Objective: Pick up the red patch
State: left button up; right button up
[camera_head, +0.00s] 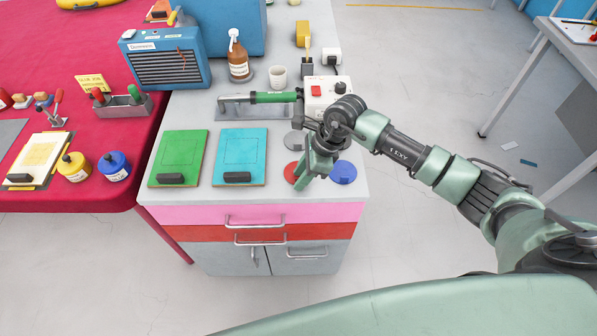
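The red patch (290,173) is a small round disc lying on the grey worktop near its front right. My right gripper (303,179) is directly over it and hides its right part. The gripper points down, and I cannot tell whether its fingers are open or shut, or whether they touch the patch. A blue round patch (343,172) lies just right of the gripper. A grey round patch (293,140) lies just behind. My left gripper is not in view.
A green board (182,152) and a teal board (240,150), each with a dark block, lie left of the gripper. Behind are a green-handled tool (275,97), a white box with a red switch (328,92), a cup (278,76) and a brown bottle (238,58).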

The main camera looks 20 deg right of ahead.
grip_shut()
jog(key=shift+r, duration=0.2)
notch_tip(320, 180, up, 20)
jog(key=b, duration=0.3)
jog(key=shift+b, duration=0.4)
